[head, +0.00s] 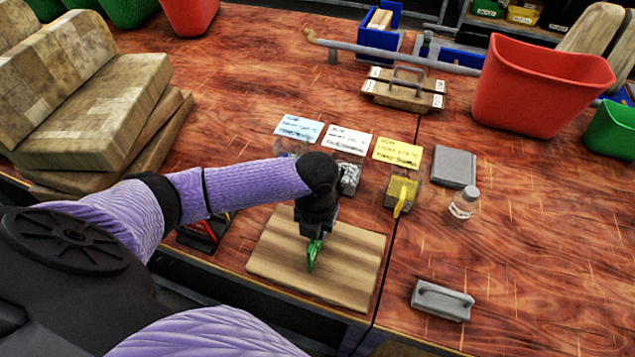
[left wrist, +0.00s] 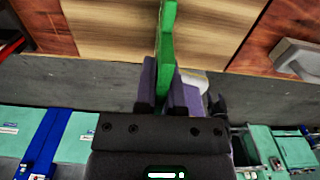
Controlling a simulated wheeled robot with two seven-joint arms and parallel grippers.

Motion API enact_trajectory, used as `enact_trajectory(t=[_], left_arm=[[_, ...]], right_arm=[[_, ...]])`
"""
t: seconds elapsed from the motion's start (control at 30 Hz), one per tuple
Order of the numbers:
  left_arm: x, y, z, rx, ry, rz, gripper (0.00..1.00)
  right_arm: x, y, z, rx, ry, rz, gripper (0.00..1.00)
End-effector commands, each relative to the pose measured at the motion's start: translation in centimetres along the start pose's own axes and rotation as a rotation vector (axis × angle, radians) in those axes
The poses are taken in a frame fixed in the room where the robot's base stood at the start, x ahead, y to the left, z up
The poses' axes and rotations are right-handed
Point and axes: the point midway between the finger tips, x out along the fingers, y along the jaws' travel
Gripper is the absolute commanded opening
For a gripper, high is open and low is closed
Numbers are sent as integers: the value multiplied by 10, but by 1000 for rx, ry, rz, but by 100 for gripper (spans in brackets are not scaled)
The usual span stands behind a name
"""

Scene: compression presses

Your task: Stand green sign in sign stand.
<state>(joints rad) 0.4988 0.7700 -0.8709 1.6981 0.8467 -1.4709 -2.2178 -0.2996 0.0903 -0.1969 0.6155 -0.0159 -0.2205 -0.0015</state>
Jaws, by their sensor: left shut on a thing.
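My left gripper (head: 314,240) is shut on the green sign (head: 314,256), over a pale wooden board (head: 350,255). The sign hangs edge-on from the fingertips; I cannot tell whether its lower end touches the board. In the left wrist view, the green sign (left wrist: 166,42) stands between the two fingers of my left gripper (left wrist: 163,85) and points out over the board (left wrist: 110,25). I cannot tell for sure which thing is the sign stand. My right gripper is not in view.
Blue, white and yellow cards (head: 397,152) lie behind the board. A small block with a yellow piece (head: 402,192), a grey plate (head: 454,167), a white-capped bottle (head: 464,203) and a grey handled block (head: 442,300) are to the right. A black and red item (head: 205,232) is left.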

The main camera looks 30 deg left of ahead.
Motion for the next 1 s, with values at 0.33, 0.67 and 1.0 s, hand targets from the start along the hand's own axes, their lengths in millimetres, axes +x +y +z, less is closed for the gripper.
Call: enact_trajectory(t=[0.33, 0.67, 1.0], left_arm=[[-70, 0, 1, 0, -5, -2, 0], [-101, -3, 2, -55, -1, -2, 0], [-116, -37, 9, -1086, -4, -3, 0]], right_arm=[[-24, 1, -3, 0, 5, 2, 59], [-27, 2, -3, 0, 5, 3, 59], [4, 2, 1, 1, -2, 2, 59]])
